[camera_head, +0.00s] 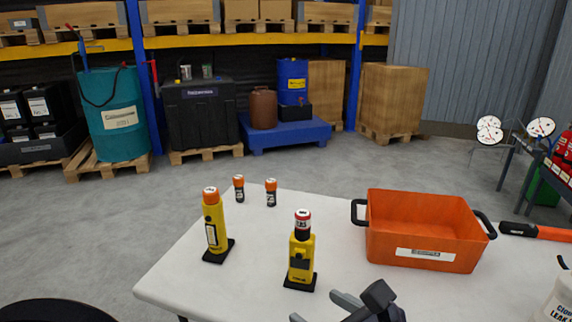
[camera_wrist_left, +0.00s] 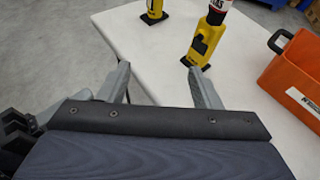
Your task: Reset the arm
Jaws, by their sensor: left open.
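My left gripper (camera_head: 322,307) is at the bottom of the head view, at the near side of the white table (camera_head: 210,285). In the left wrist view its two fingers (camera_wrist_left: 158,74) are spread apart with nothing between them. A yellow device with a red and white top (camera_head: 301,258) stands upright on a black base just beyond the fingers, apart from them; it also shows in the left wrist view (camera_wrist_left: 207,38). Another yellow device with an orange top (camera_head: 214,228) stands to its left. My right gripper is not in view.
An orange bin (camera_head: 423,253) with black handles stands right of the yellow devices. Two small orange-capped containers (camera_head: 239,188) (camera_head: 271,192) stand at the table's back edge. A white labelled container (camera_head: 557,300) and an orange-black tool (camera_head: 535,232) are at the right. The table's left front is clear.

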